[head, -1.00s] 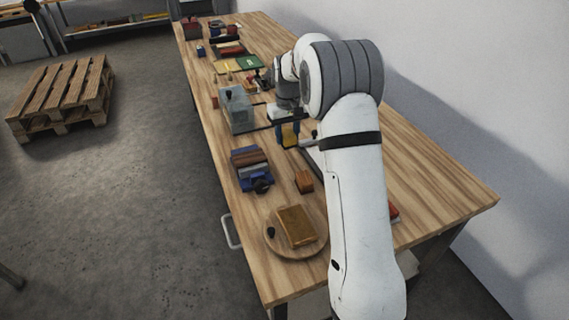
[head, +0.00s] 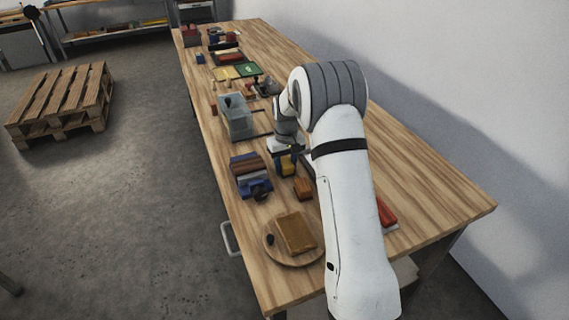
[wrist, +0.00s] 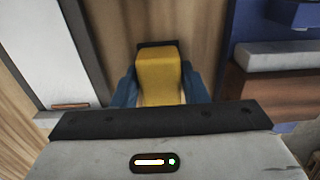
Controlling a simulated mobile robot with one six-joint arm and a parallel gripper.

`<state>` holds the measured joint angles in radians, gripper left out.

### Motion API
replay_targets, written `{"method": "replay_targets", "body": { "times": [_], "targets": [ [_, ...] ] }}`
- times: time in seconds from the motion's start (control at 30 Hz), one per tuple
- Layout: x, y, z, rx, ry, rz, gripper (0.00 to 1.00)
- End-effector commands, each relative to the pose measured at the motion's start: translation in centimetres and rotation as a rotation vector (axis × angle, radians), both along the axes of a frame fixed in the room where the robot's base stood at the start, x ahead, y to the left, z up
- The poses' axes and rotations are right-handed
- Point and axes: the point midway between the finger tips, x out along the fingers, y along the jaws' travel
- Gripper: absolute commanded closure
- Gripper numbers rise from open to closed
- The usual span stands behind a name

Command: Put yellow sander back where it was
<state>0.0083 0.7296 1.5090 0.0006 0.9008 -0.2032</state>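The yellow sander (head: 286,166) is in my gripper (head: 290,156), over the middle of the wooden bench in the head view. In the wrist view the yellow sander (wrist: 160,72) sits between the two blue fingers of my gripper (wrist: 160,92), which touch its sides. Its far end is dark. Whether its underside touches the bench I cannot tell. My arm hides part of the bench around it.
An orange-brown block (head: 303,188) lies close in front. A round board (head: 276,253) carries a tan block.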

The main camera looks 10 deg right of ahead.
Motion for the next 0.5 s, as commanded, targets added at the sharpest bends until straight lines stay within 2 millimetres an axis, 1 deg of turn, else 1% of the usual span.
{"method": "replay_targets", "body": {
  "times": [0.03,0.27,0.5],
  "targets": [
    [0.00,0.02,-0.04,0.000,0.000,0.000,0.57],
    [-0.01,0.05,-0.02,0.000,0.000,0.001,0.39],
    [0.00,0.07,0.10,0.000,0.000,0.001,0.39]
  ]
}}
